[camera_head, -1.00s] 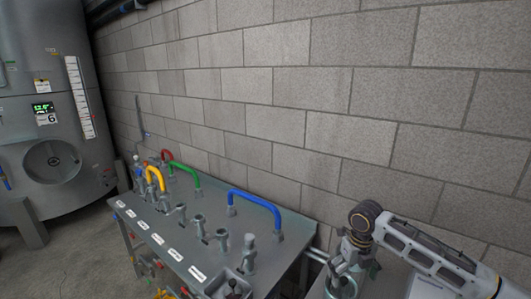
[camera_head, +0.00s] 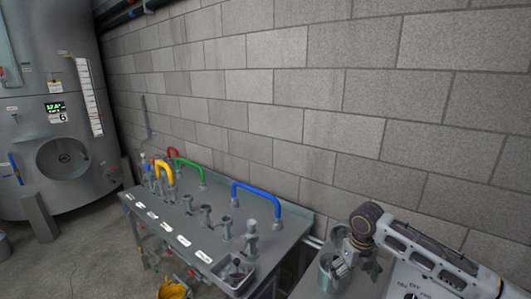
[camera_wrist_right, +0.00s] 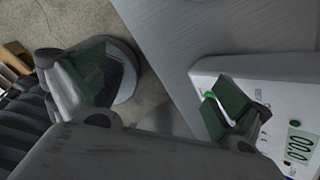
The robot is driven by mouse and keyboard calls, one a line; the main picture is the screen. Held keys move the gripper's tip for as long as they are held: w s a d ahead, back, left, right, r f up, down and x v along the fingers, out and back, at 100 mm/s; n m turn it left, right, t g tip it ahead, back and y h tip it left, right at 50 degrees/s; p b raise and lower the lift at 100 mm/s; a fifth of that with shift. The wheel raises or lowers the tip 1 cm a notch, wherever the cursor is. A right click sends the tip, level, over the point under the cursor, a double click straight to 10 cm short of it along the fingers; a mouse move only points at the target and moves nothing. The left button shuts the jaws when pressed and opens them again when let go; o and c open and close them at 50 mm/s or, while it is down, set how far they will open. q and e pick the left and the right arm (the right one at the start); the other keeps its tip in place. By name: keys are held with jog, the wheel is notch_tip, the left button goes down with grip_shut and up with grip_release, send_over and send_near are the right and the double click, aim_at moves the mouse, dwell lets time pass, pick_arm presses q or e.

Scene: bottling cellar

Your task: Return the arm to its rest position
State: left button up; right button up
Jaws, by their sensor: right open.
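My right arm comes in from the lower right in the head view, white with dark joints. My right gripper (camera_head: 349,268) points down over the grey bench at the lower right, partly lost against grey metal there. In the right wrist view the right gripper (camera_wrist_right: 160,92) shows its two green-padded fingers wide apart, with nothing between them. One finger overlaps a white device with a green display (camera_wrist_right: 299,143); contact cannot be told. My left gripper is not in view.
A steel panel table (camera_head: 150,221) with valves and blue (camera_head: 256,196), green and yellow (camera_head: 164,166) pipe loops stands left of my right arm. A large steel tank (camera_head: 50,110) stands at the far left. A block wall (camera_head: 300,90) runs behind. A yellow bucket (camera_head: 172,290) is below.

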jog(key=s+a+f+m+t+y, duration=0.1)
jog(key=s+a+f+m, duration=0.3)
jog(key=s+a+m, duration=0.3)
jog(key=s+a+f+m+t+y, duration=0.15)
jog(key=s+a+f+m, duration=0.25)
jog(key=a+m, duration=0.45)
jog(key=s+d+f+m+t+h, duration=0.1)
jog(key=s+d+m, duration=0.5)
jog(key=m, duration=0.4)
jog(key=s+d+f+m+h, duration=0.1)
jog(key=s+d+m, duration=0.45)
jog(key=m, duration=0.45)
jog(key=s+f+g, duration=0.1)
jog(key=s+f, duration=0.2)
jog(key=f, duration=3)
jog(key=s+d+f, duration=0.2)
jog(key=s+f, duration=0.8)
jog(key=s, duration=0.1)
jog(key=s+d+f+g, duration=0.1)
jog(key=s+f, duration=0.9)
jog(key=s, duration=0.1)
jog(key=shift+s+d, duration=0.25)
jog(key=shift+d, duration=0.1)
